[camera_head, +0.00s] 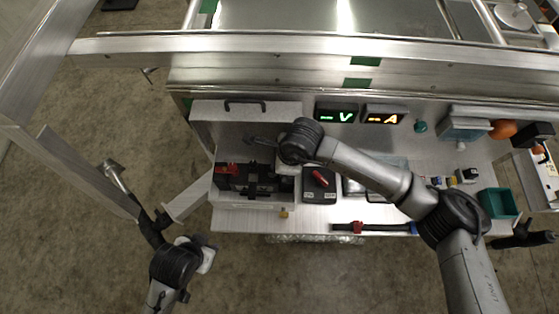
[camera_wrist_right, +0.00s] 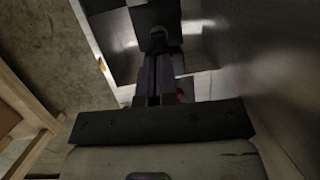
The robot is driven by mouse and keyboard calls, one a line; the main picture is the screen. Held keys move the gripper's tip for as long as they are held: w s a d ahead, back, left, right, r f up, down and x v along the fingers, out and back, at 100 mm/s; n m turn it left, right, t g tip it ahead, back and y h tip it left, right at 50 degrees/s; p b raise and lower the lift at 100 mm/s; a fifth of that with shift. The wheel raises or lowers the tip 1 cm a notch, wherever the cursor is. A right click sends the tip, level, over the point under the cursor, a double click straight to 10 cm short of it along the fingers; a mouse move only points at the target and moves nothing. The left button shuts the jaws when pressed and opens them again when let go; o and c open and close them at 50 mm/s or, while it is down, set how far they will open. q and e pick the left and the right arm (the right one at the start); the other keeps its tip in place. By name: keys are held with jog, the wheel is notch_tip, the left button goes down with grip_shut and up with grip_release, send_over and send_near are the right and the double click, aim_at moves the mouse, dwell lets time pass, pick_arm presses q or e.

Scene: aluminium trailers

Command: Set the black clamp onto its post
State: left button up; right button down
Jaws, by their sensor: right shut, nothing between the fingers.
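The black battery (camera_head: 252,187) stands in an open metal compartment at the left of the bench, with a red clamp (camera_head: 228,170) at its left end. My right arm reaches over the battery's right end and hides part of it. My right gripper (camera_head: 262,141) is shut and empty above the back of the battery. In the right wrist view its fingers (camera_wrist_right: 158,80) are together, pointing at a black block-like part (camera_wrist_right: 153,20). I cannot tell whether that part is the black clamp, and its post is not clearly visible. My left gripper is low at the left; its jaws are unclear.
A raised lid with a black handle (camera_head: 245,104) is behind the battery. A dark box with a red switch (camera_head: 320,180) stands right of it. Green and orange displays (camera_head: 337,114) are at the back. A teal bin (camera_head: 498,203) sits at the right. Open floor lies left.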

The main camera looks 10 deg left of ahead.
jog(key=shift+r, duration=0.8)
jog(key=shift+d+r+p, duration=0.1)
jog(key=shift+r+p, duration=0.2)
jog(key=shift+r, duration=0.05)
jog(key=d, duration=1.2)
jog(key=shift+s+r, duration=0.2)
jog(key=shift+s, duration=0.2)
